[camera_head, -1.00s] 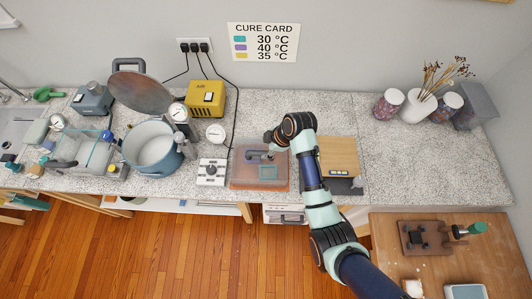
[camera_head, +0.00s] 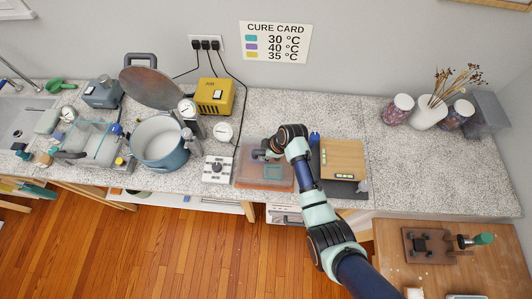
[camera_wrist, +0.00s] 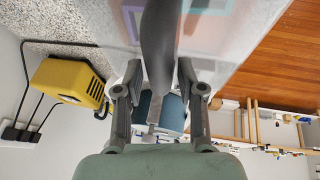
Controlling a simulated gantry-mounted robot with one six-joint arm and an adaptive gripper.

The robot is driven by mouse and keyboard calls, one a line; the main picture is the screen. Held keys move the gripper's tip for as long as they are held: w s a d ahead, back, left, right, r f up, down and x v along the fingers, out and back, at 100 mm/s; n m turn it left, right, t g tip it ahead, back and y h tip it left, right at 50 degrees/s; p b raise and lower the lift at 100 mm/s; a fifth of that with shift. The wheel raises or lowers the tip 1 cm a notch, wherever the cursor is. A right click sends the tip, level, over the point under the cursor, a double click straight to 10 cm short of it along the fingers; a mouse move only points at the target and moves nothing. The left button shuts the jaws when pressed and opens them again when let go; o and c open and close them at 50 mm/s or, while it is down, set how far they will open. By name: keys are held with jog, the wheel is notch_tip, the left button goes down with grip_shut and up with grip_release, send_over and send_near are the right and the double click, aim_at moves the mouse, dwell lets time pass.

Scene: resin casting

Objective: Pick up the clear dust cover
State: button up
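The clear dust cover (camera_head: 245,180) is a see-through box over an orange-brown base on the counter, left of the wooden board. Coloured square outlines show through it, and in the wrist view its clear top (camera_wrist: 105,22) fills the upper part. A dark grey handle (camera_wrist: 160,40) stands on the cover. My gripper (camera_head: 266,154) is at the handle, above the cover. In the wrist view, the two fingers of my gripper (camera_wrist: 160,72) are apart, one on each side of the handle. Whether they touch it is unclear. My wrist hides part of the cover in the head view.
A blue pot (camera_head: 160,143) is farther left. The wooden board (camera_head: 343,158) and a blue item (camera_head: 314,138) are close on the right.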

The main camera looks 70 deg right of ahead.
grip_shut()
